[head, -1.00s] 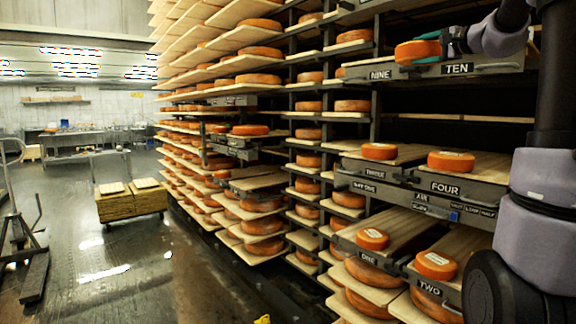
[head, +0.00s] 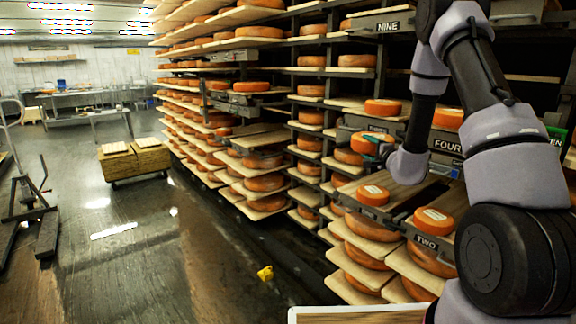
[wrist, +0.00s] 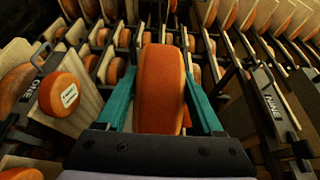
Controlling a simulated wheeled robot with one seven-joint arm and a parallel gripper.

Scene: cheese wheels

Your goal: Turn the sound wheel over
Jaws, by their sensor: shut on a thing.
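My gripper (head: 384,150) is shut on an orange cheese wheel (head: 363,145), held in the air in front of the racks, left of board THREE. In the wrist view the held wheel (wrist: 160,85) stands edge-on between the two teal fingers; its flat faces are mostly hidden. Other orange wheels sit on the labelled boards: one on THREE (head: 383,107), one on FOUR (head: 448,118), one on ONE (head: 373,195) and one on TWO (head: 433,219). Those on ONE and TWO carry pale top labels. I cannot tell which wheel is sound.
Racks (head: 318,120) full of wheels on planks fill the middle and right, with board ends jutting out. Board NINE (head: 388,27) is above my gripper. A pale-edged panel (head: 355,314) is at the bottom. The aisle floor at left is open; a pallet cart (head: 137,160) stands there.

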